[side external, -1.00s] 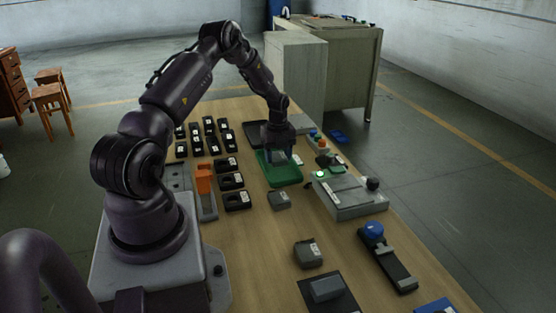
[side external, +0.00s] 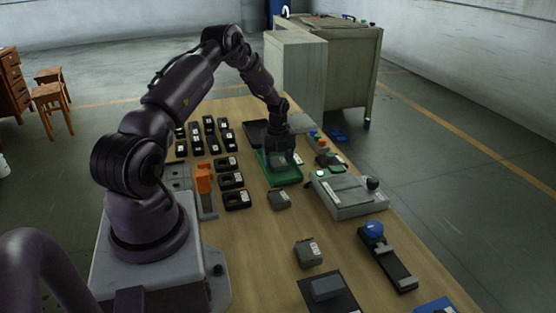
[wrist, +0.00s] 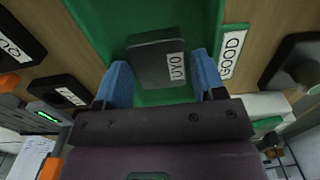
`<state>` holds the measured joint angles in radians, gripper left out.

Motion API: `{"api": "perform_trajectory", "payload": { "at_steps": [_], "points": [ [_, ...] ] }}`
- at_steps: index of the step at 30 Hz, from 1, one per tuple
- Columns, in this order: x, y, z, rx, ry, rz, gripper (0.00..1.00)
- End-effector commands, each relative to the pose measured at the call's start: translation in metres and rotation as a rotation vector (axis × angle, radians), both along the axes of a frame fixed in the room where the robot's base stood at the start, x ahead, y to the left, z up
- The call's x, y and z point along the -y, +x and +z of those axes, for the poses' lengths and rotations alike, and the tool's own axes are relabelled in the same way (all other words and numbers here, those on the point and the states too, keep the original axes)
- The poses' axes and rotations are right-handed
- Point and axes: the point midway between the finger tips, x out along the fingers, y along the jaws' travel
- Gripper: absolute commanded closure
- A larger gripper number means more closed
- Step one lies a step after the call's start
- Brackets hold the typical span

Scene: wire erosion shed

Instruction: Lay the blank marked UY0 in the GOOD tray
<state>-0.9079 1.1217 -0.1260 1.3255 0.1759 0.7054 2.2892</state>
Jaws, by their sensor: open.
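The grey blank marked UY0 (wrist: 157,65) lies on the floor of the green GOOD tray (wrist: 95,25), label facing up in the wrist view. The tray's GOOD label (wrist: 232,52) is to its right. In the side view the same green tray (side external: 283,181) sits under my gripper (side external: 277,153). In the wrist view my gripper (wrist: 163,78) is open. Its blue fingertips stand on either side of the blank's near end, with a gap showing on each side. Part of the tray's near side is hidden by my gripper.
Several black labelled blanks (side external: 226,163) stand in rows left of the tray. A loose grey block (side external: 279,199) lies in front of it. A grey device (side external: 348,197) with a black knob is to the right. A dark tray (side external: 257,132) lies behind. Bare table shows at front left.

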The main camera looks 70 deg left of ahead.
Motion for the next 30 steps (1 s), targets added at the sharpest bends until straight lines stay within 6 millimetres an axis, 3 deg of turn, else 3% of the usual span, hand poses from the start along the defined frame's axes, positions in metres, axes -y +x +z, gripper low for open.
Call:
{"api": "perform_trajectory", "payload": {
  "at_steps": [12, 21, 23, 26, 30],
  "points": [
    [-0.001, 0.000, 0.085, 0.003, 0.003, 0.001, 0.37],
    [0.004, 0.002, 0.120, 0.004, 0.006, 0.009, 0.37],
    [0.012, 0.008, 0.133, 0.009, 0.017, 0.033, 0.37],
    [0.041, 0.020, 0.168, 0.030, 0.049, 0.121, 0.37],
    [0.107, 0.030, 0.231, 0.095, 0.093, 0.330, 0.37]
  ]
}}
